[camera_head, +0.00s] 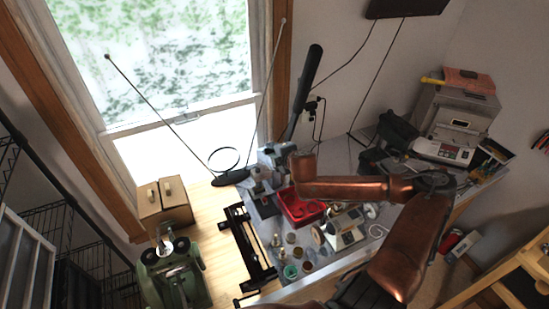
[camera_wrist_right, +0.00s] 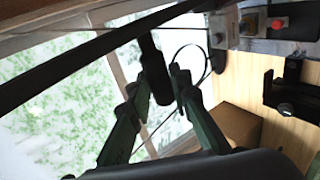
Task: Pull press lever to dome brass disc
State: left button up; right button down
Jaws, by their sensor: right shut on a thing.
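The press lever (camera_head: 307,85) is a long black handle slanting up from the back of the bench in the head view. In the right wrist view, a dark bar that looks like the lever (camera_wrist_right: 154,108) stands between the two fingers of my right gripper (camera_wrist_right: 158,84). The gripper is shut on it. In the head view, my copper right arm reaches in from the right and ends near the lever's lower part; its fingers are hard to make out there. I cannot pick out the brass disc or the die. My left gripper is not in view.
A red tray (camera_head: 297,207), small jars and a cream-coloured machine (camera_head: 346,230) crowd the bench. A black frame (camera_head: 248,250) lies along its left side. A thin antenna (camera_head: 231,178) rises near the window. Wooden boxes (camera_head: 165,203) and a green machine (camera_head: 174,275) stand left.

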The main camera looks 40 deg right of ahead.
pick_arm(q)
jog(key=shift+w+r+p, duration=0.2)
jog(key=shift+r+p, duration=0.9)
jog(key=shift+p, duration=0.05)
pick_arm(e)
jog(key=w+d+r, duration=0.1)
jog(key=w+d, duration=0.3)
jog(key=w, duration=0.5)
jog(key=shift+d, duration=0.15)
jog(key=c, duration=2.2)
grip_release()
jog(key=shift+w+r, duration=0.1)
jog(key=shift+w, duration=0.05)
jog(key=o, duration=0.3)
jog(key=shift+d, duration=0.4)
jog(key=shift+o, duration=0.8)
jog(key=shift+a, duration=0.15)
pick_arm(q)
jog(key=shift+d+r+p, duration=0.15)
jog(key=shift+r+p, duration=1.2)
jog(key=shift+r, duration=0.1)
pick_arm(e)
jog(key=shift+a+v, duration=0.1)
jog(key=shift+v, duration=1.95)
jog(key=shift+a+v, duration=0.15)
jog(key=shift+v, duration=1.85)
